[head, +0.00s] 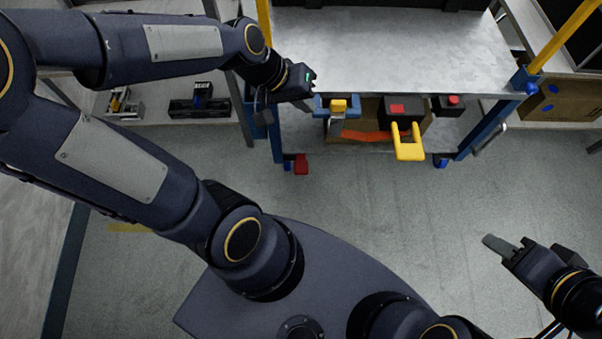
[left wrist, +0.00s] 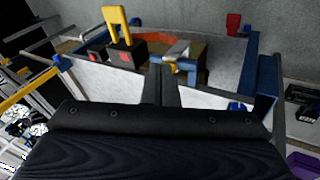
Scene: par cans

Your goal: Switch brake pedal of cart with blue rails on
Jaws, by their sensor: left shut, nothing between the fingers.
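The cart has a grey metal top (head: 390,45), blue legs and frame (head: 486,128), and yellow uprights (head: 560,38). A red pedal (head: 301,164) sticks out low at its front left leg; it also shows in the left wrist view (left wrist: 233,23). Whether the pedal is up or pressed is too small to tell. My left gripper (head: 313,80) is shut and empty at the front left of the cart top, above and apart from the pedal. Its closed fingers (left wrist: 166,88) also show in the left wrist view. My right gripper (head: 490,243) is over the floor at the right, away from the cart.
The cart's lower shelf holds a cardboard box (head: 352,124), a black box with a yellow handle (head: 408,150) and an orange item. A side shelf (head: 155,132) with tools stands left; another cardboard box (head: 565,100) stands right. The floor before the cart is clear.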

